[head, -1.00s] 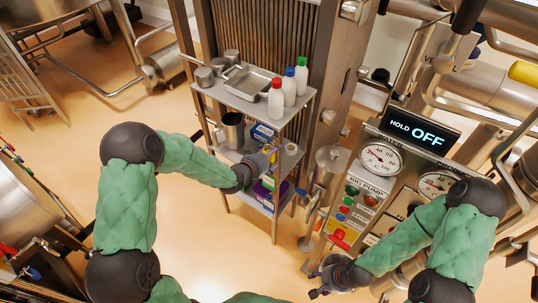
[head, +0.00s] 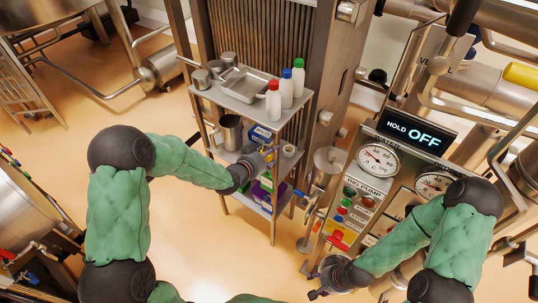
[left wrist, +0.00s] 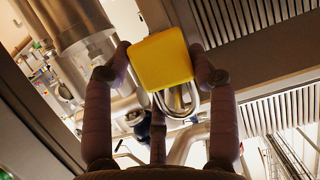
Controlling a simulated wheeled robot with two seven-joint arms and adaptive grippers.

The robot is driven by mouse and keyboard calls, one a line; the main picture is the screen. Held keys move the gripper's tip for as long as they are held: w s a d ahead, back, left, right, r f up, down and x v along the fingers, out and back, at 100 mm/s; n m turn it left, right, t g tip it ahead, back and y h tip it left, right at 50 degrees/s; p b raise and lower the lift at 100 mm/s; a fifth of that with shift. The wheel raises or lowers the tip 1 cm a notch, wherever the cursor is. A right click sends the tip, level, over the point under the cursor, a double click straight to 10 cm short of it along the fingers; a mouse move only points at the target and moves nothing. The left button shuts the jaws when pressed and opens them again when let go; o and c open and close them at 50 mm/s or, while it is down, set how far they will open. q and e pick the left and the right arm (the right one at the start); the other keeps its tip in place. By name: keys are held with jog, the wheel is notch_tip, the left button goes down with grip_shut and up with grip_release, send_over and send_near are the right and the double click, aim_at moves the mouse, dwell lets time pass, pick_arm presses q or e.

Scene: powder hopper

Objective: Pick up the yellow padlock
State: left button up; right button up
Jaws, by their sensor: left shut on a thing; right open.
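The yellow padlock (left wrist: 162,62) shows in the left wrist view, with its metal shackle pointing down in the picture. It sits between the fingers of my left gripper (left wrist: 159,66), which is shut on its body. In the head view my left gripper (head: 264,158) is at the middle level of the shelf rack, and its fingers partly hide the padlock there. My right gripper (head: 320,289) is open and empty, low beside the control panel.
The metal shelf rack (head: 253,103) holds bottles, a tray and cups on top, and a steel jug (head: 229,132) and boxes lower down. The control panel (head: 385,185) stands to the right. The floor left of the rack is open.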

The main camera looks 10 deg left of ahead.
pick_arm(q)
jog(key=s+a, duration=0.2)
jog(key=s, duration=0.3)
jog(key=s+a, duration=0.2)
jog(key=s, duration=0.3)
jog(key=s+a, duration=0.1)
jog(key=s, duration=0.4)
jog(key=shift+s+a, duration=0.4)
jog(key=shift+s+r+p, duration=0.3)
jog(key=shift+p, duration=0.05)
jog(key=shift+r, duration=0.35)
jog(key=shift+a, duration=0.1)
jog(key=shift+s+a+p, duration=0.15)
jog(key=shift+s+a, duration=0.25)
jog(key=shift+s, duration=0.75)
jog(key=shift+s+a+p, duration=0.15)
jog(key=shift+s+a, duration=0.3)
jog(key=shift+s, duration=0.75)
jog(key=shift+s+a+p, duration=0.15)
jog(key=shift+s+a, duration=0.25)
jog(key=shift+s, duration=0.75)
